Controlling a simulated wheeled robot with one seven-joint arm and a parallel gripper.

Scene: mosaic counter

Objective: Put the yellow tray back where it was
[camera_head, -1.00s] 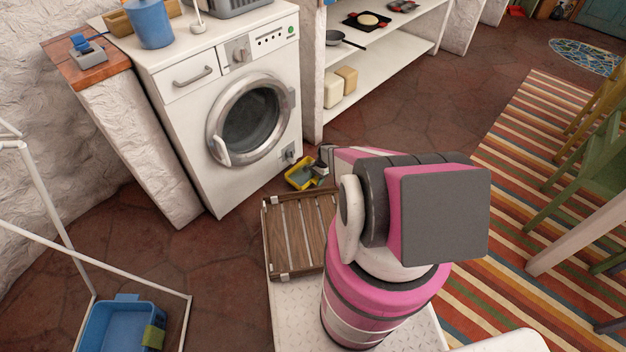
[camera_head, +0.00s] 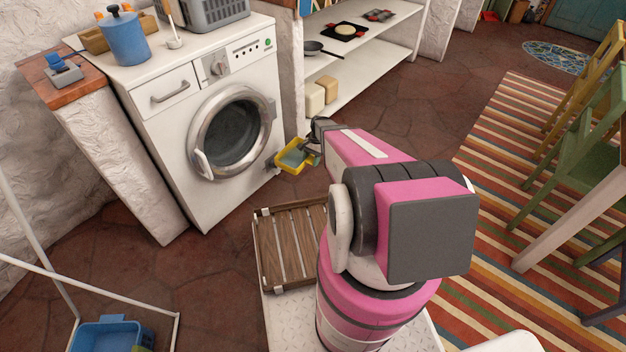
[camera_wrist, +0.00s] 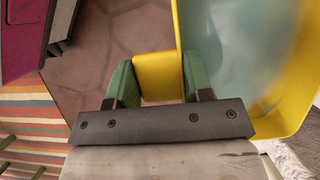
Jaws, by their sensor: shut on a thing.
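The yellow tray (camera_head: 283,161) is held in the air in front of the washing machine's lower right corner in the head view. It has yellow walls and a grey-blue inside. In the wrist view the tray (camera_wrist: 297,105) fills the right side, and a yellow tab on its edge sits between the green fingertips. My gripper (camera_wrist: 158,80) is shut on that tab. In the head view my gripper (camera_head: 312,148) is at the tray's right side, partly hidden by my arm.
The washing machine (camera_head: 185,85) stands close behind the tray. A slatted wooden crate (camera_head: 285,245) is below and in front of it. White shelves (camera_head: 385,55) with pans stand at the back. A blue bin (camera_head: 105,335) is at lower left. Striped rug and chairs are right.

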